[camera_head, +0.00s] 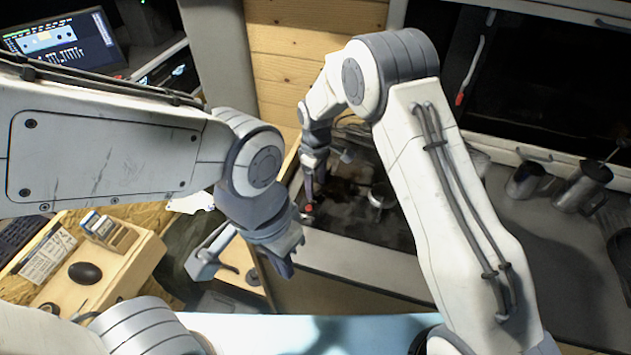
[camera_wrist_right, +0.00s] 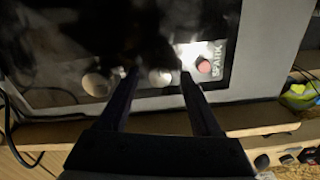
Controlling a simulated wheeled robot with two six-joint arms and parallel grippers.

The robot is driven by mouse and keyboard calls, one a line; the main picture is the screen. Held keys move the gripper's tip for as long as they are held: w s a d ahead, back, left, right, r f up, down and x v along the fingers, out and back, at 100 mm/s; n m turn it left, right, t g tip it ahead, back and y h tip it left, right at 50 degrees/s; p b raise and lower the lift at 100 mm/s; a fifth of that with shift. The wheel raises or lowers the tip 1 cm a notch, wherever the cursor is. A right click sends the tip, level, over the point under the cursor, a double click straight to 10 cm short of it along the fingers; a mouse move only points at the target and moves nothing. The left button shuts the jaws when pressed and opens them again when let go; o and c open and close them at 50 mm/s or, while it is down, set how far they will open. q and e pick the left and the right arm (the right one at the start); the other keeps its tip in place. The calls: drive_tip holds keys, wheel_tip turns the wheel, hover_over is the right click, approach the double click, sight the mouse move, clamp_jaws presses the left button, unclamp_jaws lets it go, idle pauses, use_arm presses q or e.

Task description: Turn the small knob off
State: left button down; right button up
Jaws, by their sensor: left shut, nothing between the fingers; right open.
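The small knob (camera_wrist_right: 160,77) is a pale round knob on the stove's dark front panel. In the right wrist view it appears between the fingertips of my right gripper (camera_wrist_right: 158,74), which is open; I cannot tell whether they touch it. A larger round knob (camera_wrist_right: 97,84) is left of the fingers, and a red button (camera_wrist_right: 204,66) beside the word SPARK is right of them. In the head view my right gripper (camera_head: 311,190) points down by the red button (camera_head: 309,208); the knobs are not clear there. My left gripper (camera_head: 286,262) is shut and empty, lower and apart from the stove.
The dark stove top (camera_head: 350,222) holds a small metal cup (camera_head: 381,196). Metal jugs (camera_head: 580,187) stand on the grey counter at the right. A wooden desk with a black mouse (camera_head: 85,273) and a laptop (camera_head: 65,45) are at the left.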

drive_tip(key=shift+f, duration=0.45)
clamp_jaws()
